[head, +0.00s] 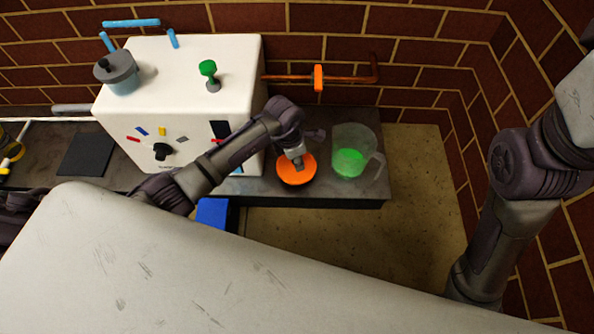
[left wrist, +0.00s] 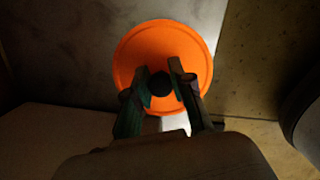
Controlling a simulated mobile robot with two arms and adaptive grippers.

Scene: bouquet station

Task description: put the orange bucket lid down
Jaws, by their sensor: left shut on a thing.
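The orange bucket lid (head: 290,177) is a round disc at the front of the dark counter, right of the white box. In the left wrist view the lid (left wrist: 135,50) fills the middle, with a dark knob (left wrist: 167,84) at its centre. My left gripper (head: 299,165) is over the lid, and in the left wrist view its two fingers (left wrist: 166,88) are shut on the knob. I cannot tell whether the lid touches the counter. My right arm shows at the right edge, but its gripper is out of view.
A clear jug (head: 355,140) with green liquid stands just right of the lid. The white box (head: 185,75) stands left, with a grey pot (head: 120,75) on top. An orange pipe valve (head: 318,78) is on the brick wall. A blue object (head: 212,212) is below the counter.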

